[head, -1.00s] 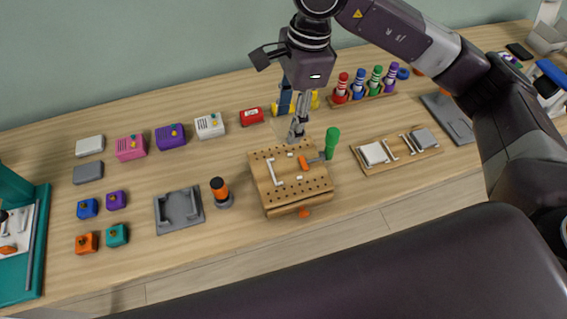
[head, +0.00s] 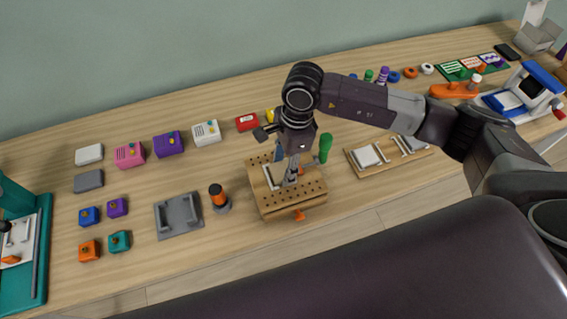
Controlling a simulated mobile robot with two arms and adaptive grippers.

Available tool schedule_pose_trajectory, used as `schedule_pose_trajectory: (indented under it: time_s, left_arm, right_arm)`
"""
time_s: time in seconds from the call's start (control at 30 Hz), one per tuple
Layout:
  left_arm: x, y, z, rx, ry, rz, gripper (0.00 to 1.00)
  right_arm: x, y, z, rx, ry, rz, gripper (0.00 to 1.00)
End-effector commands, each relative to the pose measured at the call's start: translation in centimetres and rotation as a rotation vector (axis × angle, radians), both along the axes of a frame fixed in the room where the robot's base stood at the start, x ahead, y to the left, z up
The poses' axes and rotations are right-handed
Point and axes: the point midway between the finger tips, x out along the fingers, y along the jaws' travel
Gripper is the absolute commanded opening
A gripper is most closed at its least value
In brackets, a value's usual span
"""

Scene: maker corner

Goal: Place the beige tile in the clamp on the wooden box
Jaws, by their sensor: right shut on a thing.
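The wooden box (head: 292,208) with a grid of peg holes stands in the middle of the bench. A white L-shaped stop (head: 268,177) lies on its top, and the clamp's upright green handle (head: 325,148) is at its back right. My right gripper (head: 289,182) points down at the box top, between the stop and the handle. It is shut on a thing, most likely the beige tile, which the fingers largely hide. I cannot tell whether the tile touches the box. The gripper also hides most of the clamp. My left gripper is not in view.
A wooden tray (head: 392,160) with white and grey pieces lies right of the box. An orange-topped black cylinder (head: 219,197) and a grey holder (head: 179,214) stand to its left. Coloured boxes line the back. My right arm spans the right side.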

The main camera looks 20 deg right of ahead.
Motion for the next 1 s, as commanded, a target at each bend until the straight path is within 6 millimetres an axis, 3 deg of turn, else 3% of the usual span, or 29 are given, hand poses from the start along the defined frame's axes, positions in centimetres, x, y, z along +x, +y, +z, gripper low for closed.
schedule_pose_trajectory:
  time_s: [0.3,0.33,0.47,0.87,1.0]
  left_arm:
    - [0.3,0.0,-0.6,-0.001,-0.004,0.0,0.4]
    - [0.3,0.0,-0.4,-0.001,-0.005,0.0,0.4]
    - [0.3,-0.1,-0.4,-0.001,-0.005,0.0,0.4]
    - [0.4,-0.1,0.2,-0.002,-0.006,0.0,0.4]
    - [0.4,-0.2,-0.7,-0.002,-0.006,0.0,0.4]
  right_arm:
    - [0.0,0.0,-0.4,0.001,-0.001,0.0,0.15]
    - [0.0,0.0,-0.2,0.001,-0.001,0.0,0.46]
    - [0.0,0.0,-0.2,0.001,-0.001,0.0,0.6]
    - [0.1,0.0,0.4,0.001,-0.002,0.0,0.6]
    - [0.2,-0.3,2.6,0.002,-0.007,-0.001,0.6]
